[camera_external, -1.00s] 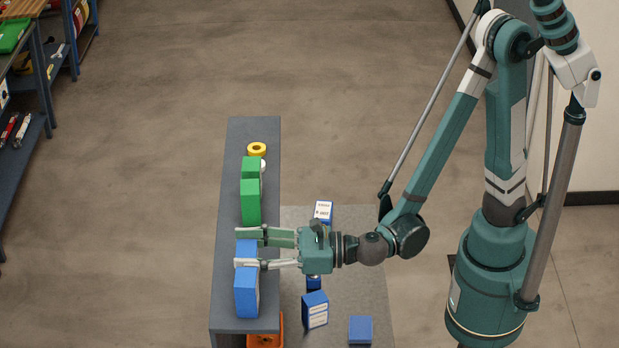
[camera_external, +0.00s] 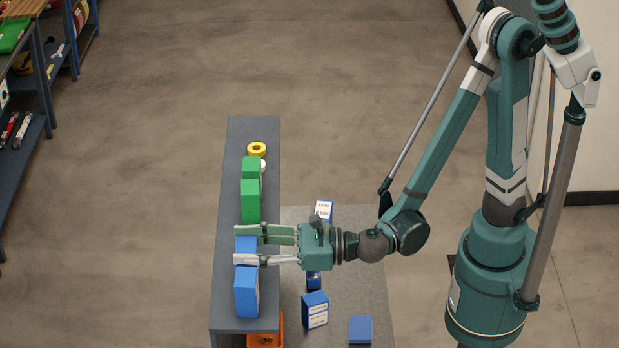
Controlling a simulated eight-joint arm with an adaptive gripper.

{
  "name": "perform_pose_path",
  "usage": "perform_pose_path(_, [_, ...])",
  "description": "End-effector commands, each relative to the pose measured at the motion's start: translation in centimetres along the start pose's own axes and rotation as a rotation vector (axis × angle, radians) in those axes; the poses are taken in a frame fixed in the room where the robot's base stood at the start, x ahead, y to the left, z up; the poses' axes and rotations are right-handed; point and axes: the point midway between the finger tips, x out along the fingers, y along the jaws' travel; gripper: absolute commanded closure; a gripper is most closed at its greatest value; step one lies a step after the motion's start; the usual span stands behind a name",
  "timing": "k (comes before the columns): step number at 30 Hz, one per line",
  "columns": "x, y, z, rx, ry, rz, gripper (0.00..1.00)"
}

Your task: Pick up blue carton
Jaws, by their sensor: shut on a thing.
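Two blue cartons stand on the grey shelf top. The front blue carton (camera_external: 246,293) is upright near the shelf's front end. The rear blue carton (camera_external: 245,244) is just behind it and partly hidden by my fingers. My gripper (camera_external: 248,245) reaches in from the right, level, with its two fingers around the rear blue carton. The fingers are shut on that carton, one on its far side and one on its near side, between the two cartons. The carton appears to be still at shelf level; its base is hidden.
Two green cartons (camera_external: 250,202), a yellow ring (camera_external: 257,149) and a white item stand farther back on the grey shelf (camera_external: 228,262). On the floor mat (camera_external: 368,272) lie several blue cartons (camera_external: 315,310). An orange bin (camera_external: 266,335) is below the shelf's front.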

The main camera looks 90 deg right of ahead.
Motion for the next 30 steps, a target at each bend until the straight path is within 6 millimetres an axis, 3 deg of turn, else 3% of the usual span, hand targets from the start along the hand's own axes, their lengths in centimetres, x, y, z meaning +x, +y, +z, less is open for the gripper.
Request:
perform_pose_path(21, [-0.1,0.0,7.3,0.000,0.000,0.000,0.73])
perform_pose_path(30, [0.0,0.0,8.8,0.000,0.000,0.000,0.73])
